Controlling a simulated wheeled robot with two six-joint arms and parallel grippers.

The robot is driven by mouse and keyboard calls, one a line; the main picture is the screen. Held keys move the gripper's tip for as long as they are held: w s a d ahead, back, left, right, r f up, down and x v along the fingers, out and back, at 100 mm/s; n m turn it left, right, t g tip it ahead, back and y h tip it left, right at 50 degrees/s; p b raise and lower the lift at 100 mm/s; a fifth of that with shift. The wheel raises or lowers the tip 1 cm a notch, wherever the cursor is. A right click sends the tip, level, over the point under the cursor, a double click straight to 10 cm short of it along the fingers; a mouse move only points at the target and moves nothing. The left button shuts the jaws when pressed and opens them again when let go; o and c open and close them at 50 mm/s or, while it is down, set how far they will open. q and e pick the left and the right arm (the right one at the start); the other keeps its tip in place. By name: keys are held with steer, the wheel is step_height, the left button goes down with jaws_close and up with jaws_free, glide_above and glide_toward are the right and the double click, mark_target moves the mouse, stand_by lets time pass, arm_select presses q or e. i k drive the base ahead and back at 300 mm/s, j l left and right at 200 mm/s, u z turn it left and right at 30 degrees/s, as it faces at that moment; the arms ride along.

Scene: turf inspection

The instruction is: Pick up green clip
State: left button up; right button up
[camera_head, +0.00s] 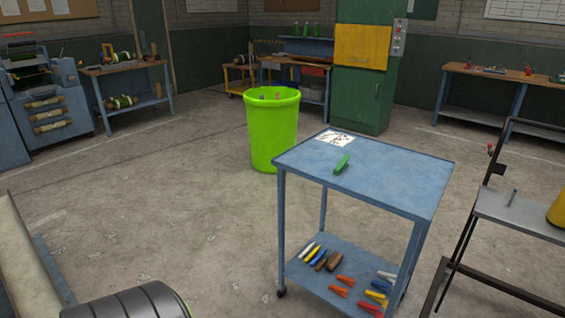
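A green clip (342,164) lies on the top of a blue wheeled cart (395,180), near its left side. A white sheet with dark drawings (335,139) lies just behind the clip on the same top. Nothing touches the clip from above and it is fully visible. Neither of my grippers shows in the head view.
The cart's lower shelf (325,285) holds several coloured clips and pen-like items. A lime-green bin (272,130) stands behind the cart to the left. A grey-topped metal stand (520,214) is at the right.

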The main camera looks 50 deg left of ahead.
mark_target(341, 165)
steer(key=u, duration=1.25)
steer(key=i+j+z, duration=0.15)
steer(key=i, duration=0.2)
steer(key=i+j+z, duration=0.15)
steer(key=i, duration=0.2)
